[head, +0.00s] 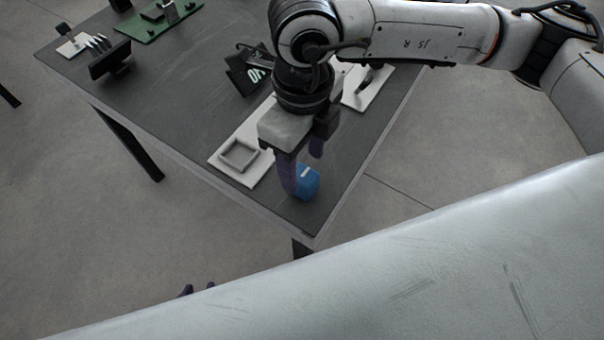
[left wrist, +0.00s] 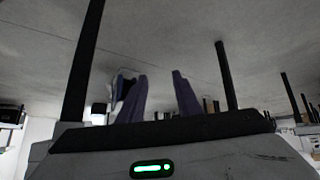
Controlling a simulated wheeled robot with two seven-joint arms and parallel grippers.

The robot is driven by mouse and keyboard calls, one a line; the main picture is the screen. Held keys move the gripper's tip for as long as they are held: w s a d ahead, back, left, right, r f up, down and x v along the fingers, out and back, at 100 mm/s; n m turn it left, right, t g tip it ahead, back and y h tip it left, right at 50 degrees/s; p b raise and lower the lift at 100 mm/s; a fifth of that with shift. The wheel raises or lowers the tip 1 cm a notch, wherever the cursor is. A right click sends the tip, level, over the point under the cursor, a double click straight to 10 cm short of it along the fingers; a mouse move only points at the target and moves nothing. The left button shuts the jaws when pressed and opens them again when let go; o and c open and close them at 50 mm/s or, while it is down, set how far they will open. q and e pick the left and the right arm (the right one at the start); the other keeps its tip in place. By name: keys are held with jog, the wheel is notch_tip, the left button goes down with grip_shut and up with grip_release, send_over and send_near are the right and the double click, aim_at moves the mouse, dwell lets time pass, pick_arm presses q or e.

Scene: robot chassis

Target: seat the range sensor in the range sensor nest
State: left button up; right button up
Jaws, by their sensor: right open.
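The range sensor appears to be the blue block (head: 309,180) with a small white mark, near the table's front corner in the head view. The nest appears to be the square raised frame (head: 222,157) on a pale plate, to the left of the block. My right gripper (head: 302,172) points down at the block, its purple fingers apart. One finger covers the block's left side; whether either finger touches it, I cannot tell. My left gripper (head: 198,290) shows only its fingertips, low and off the table. In the left wrist view its fingers (left wrist: 160,98) are apart with nothing between them.
The dark table (head: 180,100) ends just beyond the block at its front corner. A black box with white lettering (head: 245,75) and another pale plate (head: 372,92) lie behind my right gripper. A green board (head: 150,27) and a dark stand (head: 110,65) are at the far left.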

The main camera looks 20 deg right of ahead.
aim_at(303, 174)
jog(key=shift+w+d+f+p, duration=0.1)
jog(key=shift+f+p, duration=0.1)
jog(key=shift+f, duration=1.2)
jog(key=shift+w+f+p, duration=0.1)
jog(key=shift+f+p, duration=0.05)
jog(key=shift+f, duration=1.2)
jog(key=c, duration=1.2)
